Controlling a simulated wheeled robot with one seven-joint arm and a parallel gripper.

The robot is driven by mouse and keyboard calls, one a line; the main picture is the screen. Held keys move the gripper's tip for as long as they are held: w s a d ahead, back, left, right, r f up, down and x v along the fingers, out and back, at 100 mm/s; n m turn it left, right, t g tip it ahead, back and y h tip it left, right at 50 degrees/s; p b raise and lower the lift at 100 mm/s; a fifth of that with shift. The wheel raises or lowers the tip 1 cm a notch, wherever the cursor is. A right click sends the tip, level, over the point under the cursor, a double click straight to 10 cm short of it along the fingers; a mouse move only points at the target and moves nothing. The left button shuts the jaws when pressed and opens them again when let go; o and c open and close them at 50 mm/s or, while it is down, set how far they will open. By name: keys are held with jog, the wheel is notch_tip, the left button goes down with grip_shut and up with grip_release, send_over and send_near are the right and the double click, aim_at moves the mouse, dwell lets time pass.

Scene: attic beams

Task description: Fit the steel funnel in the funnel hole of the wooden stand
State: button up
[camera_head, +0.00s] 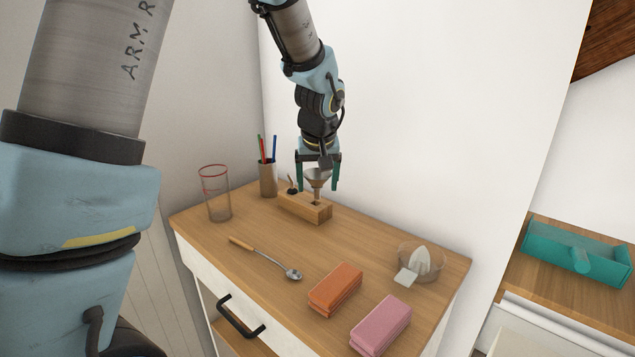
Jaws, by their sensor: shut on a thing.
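The steel funnel (318,180) is upright, wide end up, over the right part of the wooden stand (293,206). My gripper (318,186) points down with its green fingers on either side of the funnel and is shut on it. The funnel's narrow spout is at the stand's top near the right end. I cannot tell whether the spout is inside the funnel hole or just above it. The stand is a low wooden block near the back of the wooden top. A small dark item (292,186) stands at its left end.
A pencil cup (268,179) and a clear red-rimmed glass (216,194) stand to the left. A spoon (268,259), an orange block (336,289), a pink block (381,325) and a glass juicer (421,263) lie nearer. The top is clear just in front of the stand.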

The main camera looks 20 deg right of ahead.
aim_at(318, 187)
jog(key=shift+f+b, duration=1.3)
jog(key=shift+f, duration=0.2)
jog(key=o, duration=1.2)
jog(key=shift+c, duration=0.2)
jog(key=shift+r, duration=0.1)
jog(key=b+v, duration=0.1)
jog(key=v, duration=0.9)
jog(key=shift+r, duration=0.35)
jog(key=shift+s, duration=0.1)
